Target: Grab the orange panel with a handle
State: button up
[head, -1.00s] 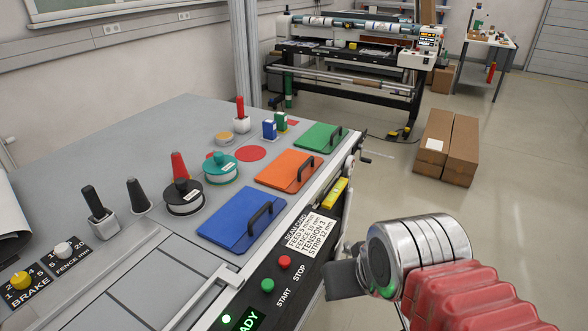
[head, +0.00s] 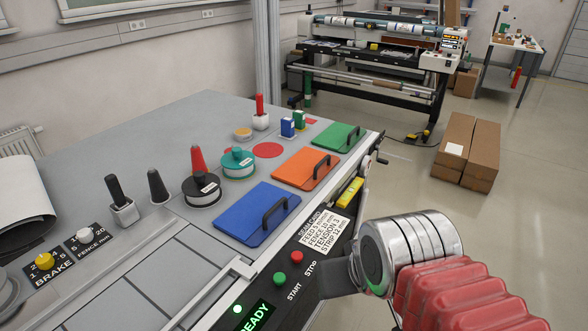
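The orange panel (head: 303,169) lies flat on the grey machine table, between a blue panel (head: 244,213) and a green panel (head: 338,136). Its black handle (head: 321,166) stands up near its right edge. My arm shows at the lower right, with a silver ringed joint and a red ribbed sleeve. A dark grey flat part (head: 338,276) at its left end, perhaps part of my gripper, is beside the table's front side, nearer than the orange panel and apart from it. No fingertips can be made out.
Black and teal spools (head: 238,162), a red cone and small bottles stand behind the panels. START and STOP buttons (head: 280,278) and a yellow level (head: 350,191) are along the front edge. Cardboard boxes (head: 468,150) stand on the floor at right, with open floor around them.

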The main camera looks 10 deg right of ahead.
aim_at(307, 167)
jog(key=u, duration=4.2)
jog(key=k, duration=1.1)
jog(key=u, duration=0.05)
